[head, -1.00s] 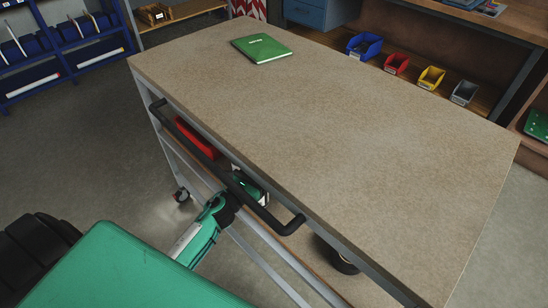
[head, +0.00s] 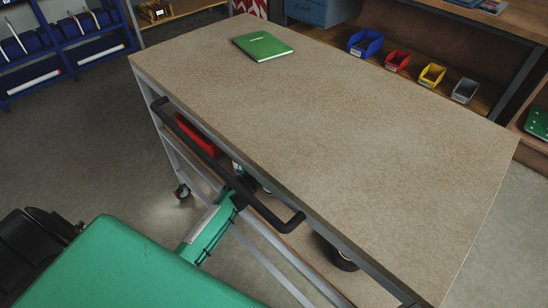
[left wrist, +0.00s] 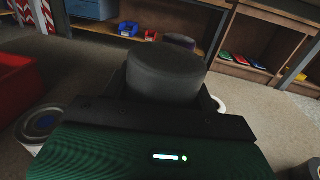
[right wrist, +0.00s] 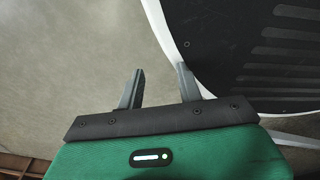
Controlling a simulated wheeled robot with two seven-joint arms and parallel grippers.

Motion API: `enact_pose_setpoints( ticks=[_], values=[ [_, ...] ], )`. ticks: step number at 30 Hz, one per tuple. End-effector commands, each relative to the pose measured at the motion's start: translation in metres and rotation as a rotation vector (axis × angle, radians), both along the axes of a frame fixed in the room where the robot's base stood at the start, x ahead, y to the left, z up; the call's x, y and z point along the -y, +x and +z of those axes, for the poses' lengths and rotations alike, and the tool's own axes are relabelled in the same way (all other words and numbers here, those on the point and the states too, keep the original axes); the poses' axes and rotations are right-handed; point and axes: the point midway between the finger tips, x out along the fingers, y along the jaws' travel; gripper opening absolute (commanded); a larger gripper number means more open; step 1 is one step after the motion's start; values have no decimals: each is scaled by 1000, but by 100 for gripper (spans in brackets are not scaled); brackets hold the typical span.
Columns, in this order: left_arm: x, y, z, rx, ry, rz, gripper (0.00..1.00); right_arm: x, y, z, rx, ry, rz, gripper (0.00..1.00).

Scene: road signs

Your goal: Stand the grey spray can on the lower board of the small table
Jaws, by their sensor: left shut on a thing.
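The small table has a speckled brown top (head: 330,110), with its lower board (head: 299,240) partly showing under the black handle. My left arm reaches in below the top; the left gripper is hidden there in the head view. In the left wrist view my left gripper (left wrist: 165,98) is shut on the dark grey spray can (left wrist: 165,68), whose rounded end faces the camera. I cannot tell whether the can touches the board. My right gripper (right wrist: 158,88) is open and empty above the floor.
A red bin (head: 198,136) stands under the table top at left. A dark round thing (head: 343,260) sits under the front edge. A green book (head: 262,47) lies on the top.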

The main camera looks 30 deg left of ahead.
Motion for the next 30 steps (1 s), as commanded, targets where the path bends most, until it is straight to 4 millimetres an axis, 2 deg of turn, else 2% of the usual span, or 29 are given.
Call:
enact_pose_setpoints(
  ticks=[2, 3, 6, 18, 21, 25, 27, 30],
  values=[
    [0, 0, -1, 2, 1, -1, 0, 0, 1, -1, -1, 0, 0, 36],
    [0, 0, -1, 0, 0, 0, 65, -1, 4, 1, 4, 1, 0, 36],
    [0, 0, -1, 0, 0, 0, 81, -3, 10, 4, 14, 4, 0, 36],
    [-1, -3, 0, -1, 0, 0, 81, -2, 1, 3, 5, 3, -1, 36],
    [-3, -16, -2, -2, 2, -1, 81, -1, -5, -2, -5, 1, -1, 36],
    [-7, -39, -3, -3, 2, -1, 81, -2, -3, -5, -6, 1, -2, 36],
    [-9, -52, -2, -2, 1, -1, 81, -2, 2, -4, -2, 2, -2, 36],
    [-13, -71, -3, -2, 1, 0, 81, -8, 23, 4, 19, 8, -7, 36]
  ],
)
